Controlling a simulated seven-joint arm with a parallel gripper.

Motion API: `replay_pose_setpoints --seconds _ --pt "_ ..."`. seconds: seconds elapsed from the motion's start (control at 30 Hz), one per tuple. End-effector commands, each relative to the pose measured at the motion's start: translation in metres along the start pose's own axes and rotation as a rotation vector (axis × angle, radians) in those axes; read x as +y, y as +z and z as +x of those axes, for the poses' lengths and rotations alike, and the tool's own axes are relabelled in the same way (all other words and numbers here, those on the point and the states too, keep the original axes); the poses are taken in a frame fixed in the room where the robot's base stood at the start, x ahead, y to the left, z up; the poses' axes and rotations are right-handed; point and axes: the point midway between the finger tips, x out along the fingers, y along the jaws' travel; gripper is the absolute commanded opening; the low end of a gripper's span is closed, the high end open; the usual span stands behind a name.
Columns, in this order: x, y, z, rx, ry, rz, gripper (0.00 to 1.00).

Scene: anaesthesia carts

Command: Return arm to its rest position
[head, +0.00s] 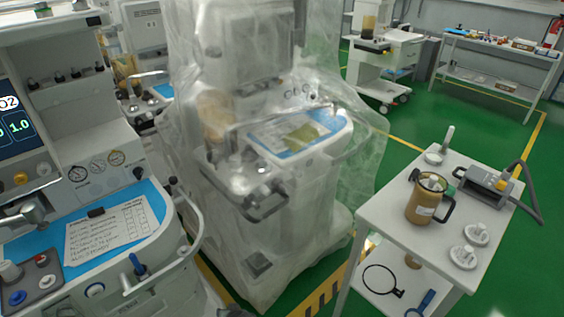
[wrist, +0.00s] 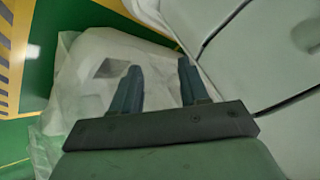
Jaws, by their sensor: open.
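My gripper (wrist: 158,85) shows in the wrist view with its two dark fingers apart and nothing between them. Beyond the fingers is the pale plastic sheeting (wrist: 75,75) near the green floor. A white cart surface lies close on the right of that view. In the head view my arm and gripper do not show.
A plastic-draped cart (head: 335,215) stands in the middle. An anaesthesia cart (head: 90,140) with a blue top is at the left. A white table (head: 390,205) at the right holds a brown canister (head: 422,203) and white discs. Green floor (head: 425,115) is open behind the table.

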Motion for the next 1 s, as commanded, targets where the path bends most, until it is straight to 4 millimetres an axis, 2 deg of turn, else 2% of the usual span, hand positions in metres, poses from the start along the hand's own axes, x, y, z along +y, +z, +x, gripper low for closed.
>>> replay_pose_setpoints --seconds 0.03,0.2,0.37,0.5,0.7,0.8,1.0 --pt "0.025 0.001 -0.005 -0.028 0.048 0.003 0.44" --pt "0.101 0.016 -0.024 -0.152 0.194 0.004 0.44" --pt "0.163 0.037 -0.05 -0.285 0.309 0.018 0.44" --pt "0.21 0.06 -0.079 -0.413 0.389 0.038 0.44" --pt "0.262 0.098 -0.128 -0.609 0.465 0.082 0.44" --pt "0.281 0.117 -0.154 -0.711 0.487 0.111 0.44" --pt "0.306 0.157 -0.21 -0.915 0.492 0.178 0.44"
